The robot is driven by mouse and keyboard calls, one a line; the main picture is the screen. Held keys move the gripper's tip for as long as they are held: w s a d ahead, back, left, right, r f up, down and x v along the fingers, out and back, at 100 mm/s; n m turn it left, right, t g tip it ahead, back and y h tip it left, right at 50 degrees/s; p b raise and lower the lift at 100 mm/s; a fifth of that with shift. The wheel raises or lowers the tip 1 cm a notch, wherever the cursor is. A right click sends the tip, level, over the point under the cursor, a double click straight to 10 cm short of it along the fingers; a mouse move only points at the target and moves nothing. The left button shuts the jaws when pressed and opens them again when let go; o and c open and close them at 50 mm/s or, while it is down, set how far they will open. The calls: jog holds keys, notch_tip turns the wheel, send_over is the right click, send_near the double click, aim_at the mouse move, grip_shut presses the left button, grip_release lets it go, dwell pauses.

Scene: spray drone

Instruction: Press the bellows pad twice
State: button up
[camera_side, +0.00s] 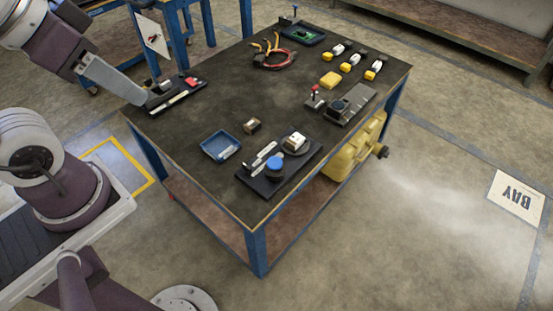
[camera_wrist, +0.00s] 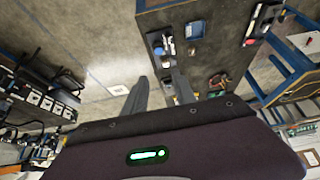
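A round blue pad (camera_side: 275,162), which looks most like the bellows pad, sits on a black board (camera_side: 255,183) at the front corner of the table. White bar-shaped parts and a white-topped round piece (camera_side: 295,141) share that board. The blue pad also shows small in the wrist view (camera_wrist: 158,50). I cannot make out any folds on it. My gripper (camera_side: 138,97) is at the table's far-left side, well away from the pad. In the wrist view, its two grey fingers (camera_wrist: 160,82) stand apart with nothing visible between them.
A blue tray (camera_side: 221,146) and a small brown block (camera_side: 252,125) lie near the board. A black strip with a red part (camera_side: 191,82) lies close to my gripper. The table middle is clear.

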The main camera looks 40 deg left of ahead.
jog(key=shift+w, duration=0.2)
jog(key=c, duration=0.5)
jog(key=w+m, duration=0.1)
jog(key=w, duration=0.2)
jog(key=w+m+g, duration=0.1)
jog(key=w+m, duration=0.1)
jog(key=w, duration=0.1)
jog(key=w+m, duration=0.1)
jog(key=w, duration=0.2)
jog(key=shift+m+g, duration=0.3)
grip_shut()
jog(key=w+d+f+m+g, duration=0.1)
jog(key=w+f+m+g, duration=0.2)
jog(key=w+f+m, duration=1.05)
jog(key=w+f+g, duration=0.1)
jog(key=w+f, duration=0.5)
jog(key=f, duration=0.7)
jog(key=shift+w+d+f, duration=0.2)
jog(key=shift+d+f, duration=0.1)
jog(key=shift+d, duration=0.15)
